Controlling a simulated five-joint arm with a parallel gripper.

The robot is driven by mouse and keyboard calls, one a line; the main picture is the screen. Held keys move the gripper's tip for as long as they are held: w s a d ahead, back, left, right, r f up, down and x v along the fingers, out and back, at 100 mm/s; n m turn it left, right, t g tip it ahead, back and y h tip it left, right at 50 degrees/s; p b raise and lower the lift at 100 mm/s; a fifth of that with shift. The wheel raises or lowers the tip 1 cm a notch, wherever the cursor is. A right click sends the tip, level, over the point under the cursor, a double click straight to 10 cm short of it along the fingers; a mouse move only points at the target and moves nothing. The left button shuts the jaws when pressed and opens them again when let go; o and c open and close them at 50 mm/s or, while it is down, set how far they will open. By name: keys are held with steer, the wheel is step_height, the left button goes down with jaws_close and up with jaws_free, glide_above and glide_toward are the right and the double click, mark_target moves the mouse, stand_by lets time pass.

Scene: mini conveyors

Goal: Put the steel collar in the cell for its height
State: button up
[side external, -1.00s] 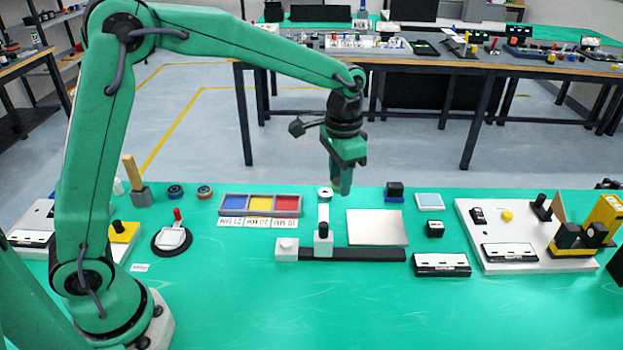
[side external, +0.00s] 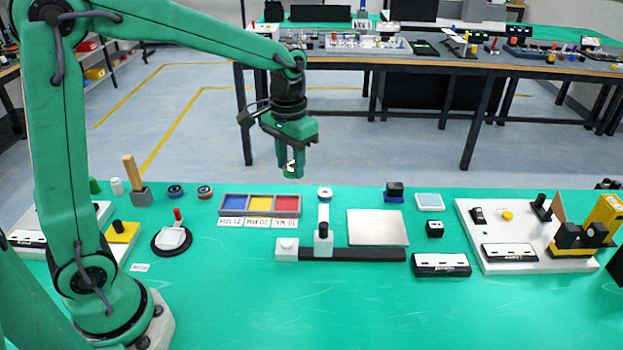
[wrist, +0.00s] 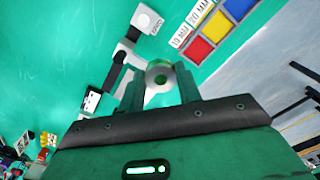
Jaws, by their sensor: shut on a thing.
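The steel collar, a grey ring with a hole, is between my fingertips in the wrist view (wrist: 158,75). In the side view, my gripper (side external: 290,166) points down and is shut on the collar (side external: 291,168), partly hidden by the fingers. It hangs in the air above the back of the table, right of the tray's middle in the picture. The grey tray (side external: 260,214) has blue (side external: 234,203), yellow (side external: 260,204) and red (side external: 286,204) cells, all empty.
A gauge with a black rail (side external: 352,254) and upright post (side external: 323,237) stands right of the tray. A pale ring (side external: 325,193) lies behind it. A grey plate (side external: 377,228) is farther right.

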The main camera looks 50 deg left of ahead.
steer(key=s+d+f+n, duration=0.3)
steer(key=s+d+n, duration=0.1)
steer(key=s+d, duration=0.4)
steer(key=s+d+f+n, duration=0.4)
steer(key=s+d, duration=0.4)
steer(key=d, duration=0.1)
steer(key=shift+d+n, duration=0.2)
steer(key=shift+n, duration=0.1)
steer(key=shift+w+f, duration=0.1)
steer(key=shift+w, duration=0.05)
glide_above(299, 279)
step_height(299, 279, down, 7)
steer(key=shift+f, duration=2)
steer(key=shift+f, duration=0.1)
